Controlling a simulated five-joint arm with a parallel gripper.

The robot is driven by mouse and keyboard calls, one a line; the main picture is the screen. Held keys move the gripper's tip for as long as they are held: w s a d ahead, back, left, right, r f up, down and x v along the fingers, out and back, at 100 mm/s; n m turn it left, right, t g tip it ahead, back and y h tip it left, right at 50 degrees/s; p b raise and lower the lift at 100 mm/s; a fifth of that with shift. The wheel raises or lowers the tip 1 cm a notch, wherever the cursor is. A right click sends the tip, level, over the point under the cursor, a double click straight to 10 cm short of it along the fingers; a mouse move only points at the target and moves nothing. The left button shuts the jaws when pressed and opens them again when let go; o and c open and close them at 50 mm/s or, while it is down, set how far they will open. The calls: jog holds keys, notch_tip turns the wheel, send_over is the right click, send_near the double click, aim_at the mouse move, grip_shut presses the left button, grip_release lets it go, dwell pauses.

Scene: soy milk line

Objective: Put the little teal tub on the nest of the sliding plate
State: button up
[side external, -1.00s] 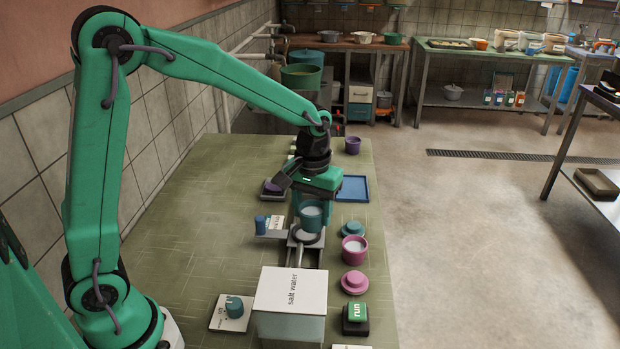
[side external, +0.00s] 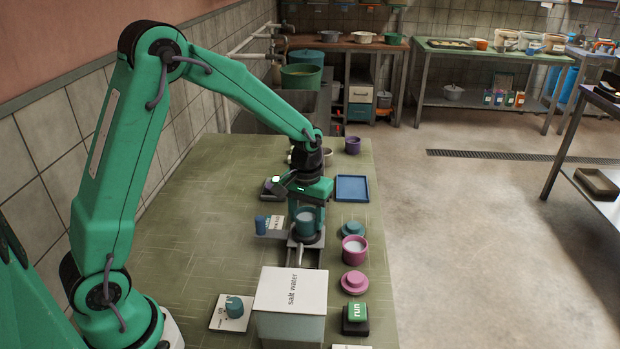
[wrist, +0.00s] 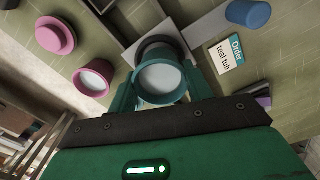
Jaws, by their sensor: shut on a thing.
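The little teal tub (side external: 306,224), with pale liquid inside, is upright in my gripper (side external: 307,212), which is shut on it. The sliding plate (side external: 291,241) lies directly beneath the tub. In the wrist view the tub (wrist: 161,80) is between my two teal fingers (wrist: 162,92). Part of the dark round nest (wrist: 155,44) shows past the tub's rim, on the light sliding plate (wrist: 146,14). The tub is over the nest and very low. The tub hides the rest of the nest, so I cannot tell whether its base touches.
A pink tub (side external: 354,250), a teal lid (side external: 352,229) and a pink lid (side external: 354,282) stand right of the rail. The salt water box (side external: 290,290) and run button (side external: 355,318) are nearer. An order card (wrist: 226,56) reads "teal tub". A blue tray (side external: 352,188) is empty.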

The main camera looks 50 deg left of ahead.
jog(key=shift+f, duration=0.65)
jog(key=shift+f, duration=0.15)
jog(key=o, duration=1)
notch_tip(320, 180, up, 12)
jog(key=shift+r, duration=0.2)
jog(key=shift+s, duration=0.1)
